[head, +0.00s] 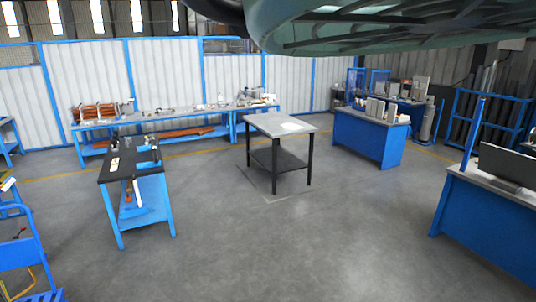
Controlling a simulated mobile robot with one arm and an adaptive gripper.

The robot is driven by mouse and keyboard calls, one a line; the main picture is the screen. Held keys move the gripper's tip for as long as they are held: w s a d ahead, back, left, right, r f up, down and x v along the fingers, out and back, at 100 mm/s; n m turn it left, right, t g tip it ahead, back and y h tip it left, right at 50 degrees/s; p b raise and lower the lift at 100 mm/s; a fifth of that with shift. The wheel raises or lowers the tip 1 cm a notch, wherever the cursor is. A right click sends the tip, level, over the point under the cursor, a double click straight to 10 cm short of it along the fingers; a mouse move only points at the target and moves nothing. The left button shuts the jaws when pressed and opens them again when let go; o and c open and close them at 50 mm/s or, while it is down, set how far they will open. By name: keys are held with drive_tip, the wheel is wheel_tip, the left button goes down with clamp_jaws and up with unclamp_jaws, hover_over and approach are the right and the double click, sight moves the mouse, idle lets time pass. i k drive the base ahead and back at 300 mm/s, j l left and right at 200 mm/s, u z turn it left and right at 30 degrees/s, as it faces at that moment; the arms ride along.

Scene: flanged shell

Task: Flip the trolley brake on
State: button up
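A blue metal frame (22,253), which looks like the trolley, stands at the lower left and is cut off by the picture edge. A small red-tipped part (20,231) shows on it; I cannot tell whether this is the brake lever or how it is set. Yellow lines, perhaps a cable or hose, show low inside the frame. My gripper is not in view, so its place relative to the trolley cannot be seen.
A large pale teal ribbed body (400,25) hangs across the top. A dark-topped blue bench (140,205) stands right of the frame. A grey-topped table (280,127) stands mid-floor. Blue desks (368,137) are at the right. The front middle floor is clear.

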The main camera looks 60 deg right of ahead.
sight(22, 228)
drive_tip(key=i+l+z, duration=0.3)
drive_tip(key=i, duration=0.7)
drive_tip(key=i+z, duration=0.25)
drive_tip(key=i, duration=2.7)
drive_tip(key=i+l, duration=0.1)
drive_tip(key=i, duration=1.85)
drive_tip(key=i+u, duration=0.4)
drive_tip(key=i+l+u, duration=0.2)
drive_tip(key=i+u, duration=0.2)
drive_tip(key=i+l+u, duration=0.25)
drive_tip(key=u, duration=0.15)
drive_tip(key=i+l+u, duration=0.55)
drive_tip(key=l+u, duration=0.25)
drive_tip(key=i+l+u, duration=0.15)
drive_tip(key=l+u, duration=0.25)
drive_tip(key=l, duration=0.15)
drive_tip(key=l+u, duration=0.4)
drive_tip(key=l, duration=0.15)
drive_tip(key=l+u, duration=0.4)
drive_tip(key=l, duration=0.2)
drive_tip(key=i, duration=0.05)
